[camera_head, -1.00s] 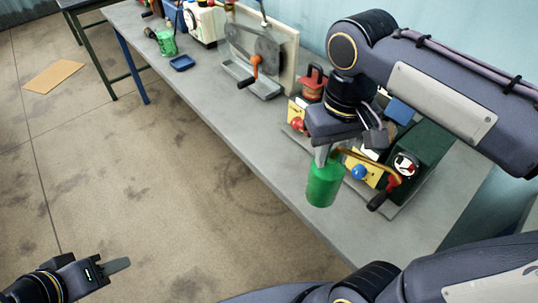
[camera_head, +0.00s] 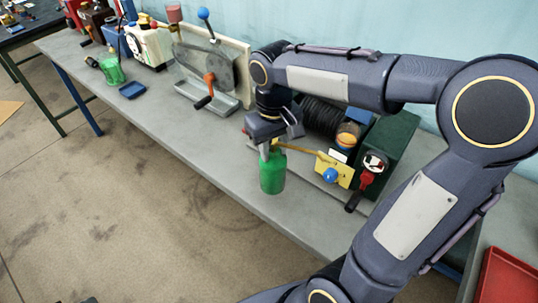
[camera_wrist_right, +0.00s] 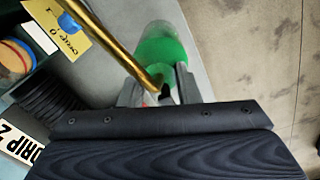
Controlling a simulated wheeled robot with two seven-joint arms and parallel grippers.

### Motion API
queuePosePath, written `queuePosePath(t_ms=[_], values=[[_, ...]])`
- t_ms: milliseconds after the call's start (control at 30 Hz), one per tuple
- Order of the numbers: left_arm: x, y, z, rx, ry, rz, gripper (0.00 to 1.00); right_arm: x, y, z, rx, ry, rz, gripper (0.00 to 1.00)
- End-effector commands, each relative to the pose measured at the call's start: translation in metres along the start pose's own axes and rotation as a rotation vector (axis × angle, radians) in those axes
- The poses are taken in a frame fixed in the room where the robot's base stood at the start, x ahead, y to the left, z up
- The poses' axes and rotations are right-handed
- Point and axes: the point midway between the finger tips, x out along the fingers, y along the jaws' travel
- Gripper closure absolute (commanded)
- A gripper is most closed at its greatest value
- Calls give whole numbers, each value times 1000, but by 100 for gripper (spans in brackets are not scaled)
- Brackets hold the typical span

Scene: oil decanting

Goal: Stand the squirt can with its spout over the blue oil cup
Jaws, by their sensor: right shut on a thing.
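The green squirt can (camera_head: 272,172) hangs roughly upright under my right gripper (camera_head: 266,148), near the bench's front edge. The gripper is shut on its top; I cannot tell whether the base touches the bench. Its thin brass spout (camera_head: 300,150) points right, toward the machine with a yellow plate. A round blue part (camera_head: 331,175), perhaps the blue oil cup, sits at that plate, right of the can and below the spout's line. In the right wrist view the can (camera_wrist_right: 163,48) is beyond the fingers and the spout (camera_wrist_right: 105,42) runs to upper left. My left gripper is not visible.
The machine's yellow plate (camera_head: 343,166) and red-handled lever (camera_head: 367,180) stand close on the right, with a dark green housing (camera_head: 396,145) behind. A crank machine (camera_head: 215,75) stands further left. The bench (camera_head: 200,135) is clear between. A red tray (camera_head: 507,277) is at lower right.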

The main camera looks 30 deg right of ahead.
Motion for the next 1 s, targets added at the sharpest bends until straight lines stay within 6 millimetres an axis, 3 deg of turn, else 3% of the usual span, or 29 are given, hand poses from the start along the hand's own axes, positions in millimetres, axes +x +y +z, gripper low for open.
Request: queuePosePath(t_ms=[367,600,1000], values=[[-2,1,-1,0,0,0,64,31,4,-26,1,0,-1,100],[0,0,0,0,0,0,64,59,4,-25,0,0,0,100],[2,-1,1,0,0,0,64,64,3,-25,0,3,0,100]])
